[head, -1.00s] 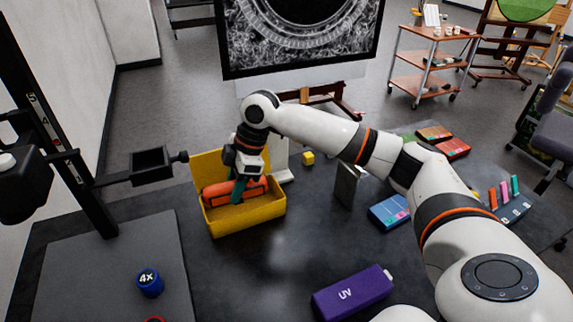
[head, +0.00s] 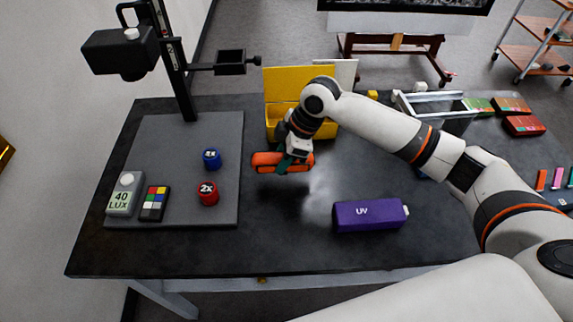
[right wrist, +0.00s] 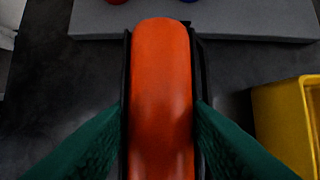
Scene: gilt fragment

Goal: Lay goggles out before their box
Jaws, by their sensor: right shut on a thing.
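The orange goggles (head: 264,161) have dark edges and are held in front of the yellow box, over the black table. My right gripper (head: 291,163), with green fingers, is shut on them. In the right wrist view the fingers press both sides of the goggles (right wrist: 162,85). The goggles look a little above the table; the exact gap is hard to tell. The yellow box (head: 285,84) stands open behind them, its lid raised at the back, partly hidden by my right arm. Its corner shows in the right wrist view (right wrist: 286,125). My left gripper is out of view.
A purple UV box (head: 368,216) lies to the right on the table. A grey board (head: 178,205) on the left bears a camera stand, blue and red lens pots (head: 208,193), a light meter and a colour card. Dark table between board and UV box is clear.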

